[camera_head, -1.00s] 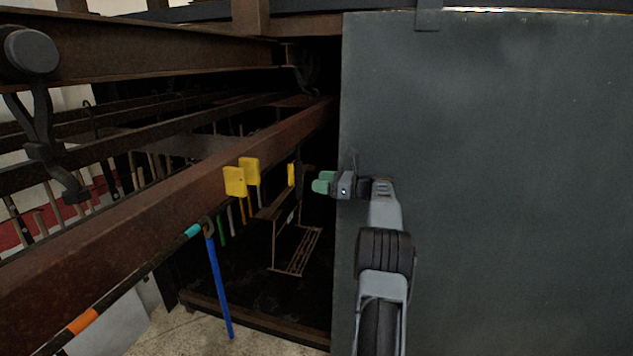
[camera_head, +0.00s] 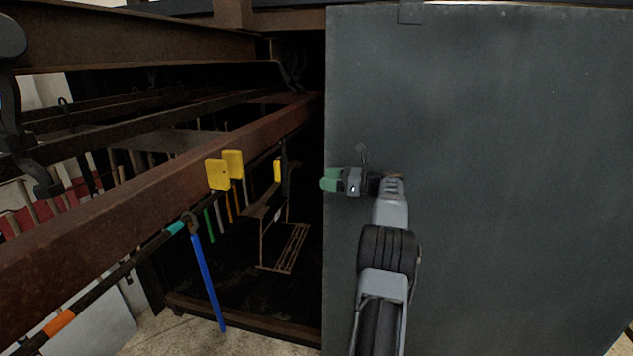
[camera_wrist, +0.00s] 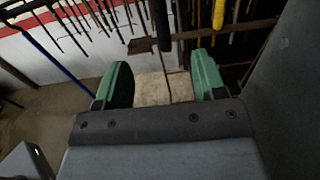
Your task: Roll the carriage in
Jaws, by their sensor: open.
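My gripper (camera_head: 331,180) has green fingertips and is open and empty, in front of the left edge of the grey panel. What looks like the carriage is a dark hanger (camera_head: 285,180) under the rusty rail (camera_head: 150,185), with a wire tray (camera_head: 285,247) below it. It is left of my gripper in the head view, with a gap between them in the picture. In the wrist view my gripper (camera_wrist: 163,82) has its two green fingers apart, with floor visible between them. A dark upright bar (camera_wrist: 162,25) shows beyond the fingers; I cannot tell whether it is the hanger.
The large grey panel (camera_head: 480,180) fills the right side. Yellow blocks (camera_head: 218,174) sit at the rail. A blue rod (camera_head: 207,280) and several coloured rods hang below it. The rack's inside is dark. A dark curved hook (camera_head: 15,120) is at the far left.

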